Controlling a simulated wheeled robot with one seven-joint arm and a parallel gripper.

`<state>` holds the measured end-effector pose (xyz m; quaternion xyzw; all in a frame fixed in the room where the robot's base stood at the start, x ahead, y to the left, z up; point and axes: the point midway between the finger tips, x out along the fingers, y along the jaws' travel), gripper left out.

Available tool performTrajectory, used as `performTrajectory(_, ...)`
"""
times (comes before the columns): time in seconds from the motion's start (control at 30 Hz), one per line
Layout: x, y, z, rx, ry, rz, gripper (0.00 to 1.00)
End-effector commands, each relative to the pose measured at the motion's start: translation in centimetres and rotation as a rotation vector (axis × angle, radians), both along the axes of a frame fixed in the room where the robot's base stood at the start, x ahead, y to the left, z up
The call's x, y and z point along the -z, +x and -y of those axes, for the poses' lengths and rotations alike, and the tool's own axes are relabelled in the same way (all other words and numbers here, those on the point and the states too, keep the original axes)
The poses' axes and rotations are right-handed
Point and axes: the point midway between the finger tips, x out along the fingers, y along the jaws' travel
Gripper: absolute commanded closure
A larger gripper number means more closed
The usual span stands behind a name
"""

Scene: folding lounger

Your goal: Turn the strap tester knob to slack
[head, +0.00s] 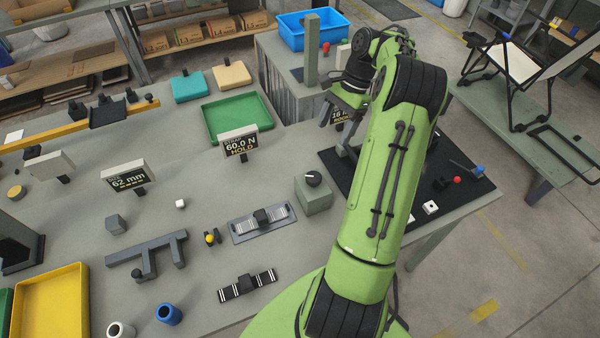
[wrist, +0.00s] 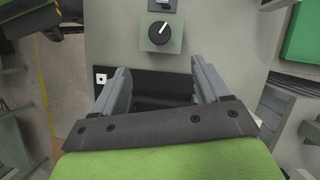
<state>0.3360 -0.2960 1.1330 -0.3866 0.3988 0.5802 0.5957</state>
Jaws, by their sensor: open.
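A black round knob (head: 313,178) sits on a small grey-green box (head: 314,197) on the workbench, left of my arm. In the wrist view the knob (wrist: 160,33) shows beyond my fingertips, with a white pointer line towards the upper right. Any markings around it are too small to read. My gripper (wrist: 160,70) is open and empty, its two grey fingers apart. The knob is not between them. In the head view my gripper (head: 343,110) is above the bench behind the box, partly hidden by my arm. A display (head: 239,143) reads 60.0 N HOLD.
A black mat (head: 471,199) with small parts lies right of my arm. A strap fixture (head: 262,222) lies left of the box. Another display (head: 128,177) reads 62 mm. A green tray (head: 207,124) and a post (head: 312,50) stand farther back.

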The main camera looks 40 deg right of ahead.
Motion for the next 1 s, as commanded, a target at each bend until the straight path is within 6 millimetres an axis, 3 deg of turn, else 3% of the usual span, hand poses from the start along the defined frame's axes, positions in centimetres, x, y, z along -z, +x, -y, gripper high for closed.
performTrajectory(0.6, 13.0, 0.2, -5.5, -0.005, 0.001, -0.001, 0.25)
performTrajectory(0.77, 14.3, 0.2, -6.0, -0.003, -0.001, 0.000, 0.25)
performTrajectory(1.0, 14.3, 0.2, -6.0, -0.004, -0.002, 0.001, 0.25)
